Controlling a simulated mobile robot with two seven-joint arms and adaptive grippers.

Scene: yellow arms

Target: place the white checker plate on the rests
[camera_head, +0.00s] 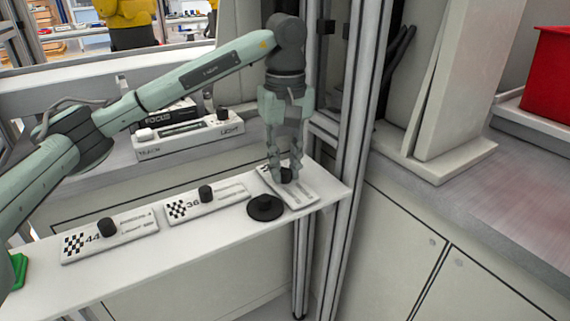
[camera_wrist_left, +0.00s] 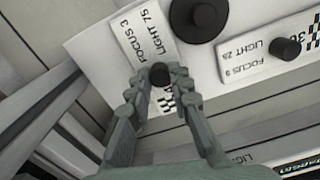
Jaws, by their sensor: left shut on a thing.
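My left gripper (camera_head: 285,172) is pointed down over a white checker plate (camera_head: 298,191) at the right end of the white shelf (camera_head: 200,241). In the left wrist view, the fingers (camera_wrist_left: 161,82) are shut on the black knob (camera_wrist_left: 161,73) of this plate (camera_wrist_left: 139,40), marked FOCUS 3 and LIGHT 75. Part of its checker patch is hidden by a finger. I cannot tell whether the plate touches the shelf. Two similar plates lie to the left, one marked 36 (camera_head: 229,194) and one marked 44 (camera_head: 133,231). I cannot make out the rests. My right gripper is not in view.
A black round disc with a knob (camera_head: 265,209) sits close beside the held plate. A white device marked TRACK and LIGHT (camera_head: 190,144) stands behind the shelf. A metal post (camera_head: 347,145) rises right of the gripper. A green object (camera_head: 17,270) is at far left.

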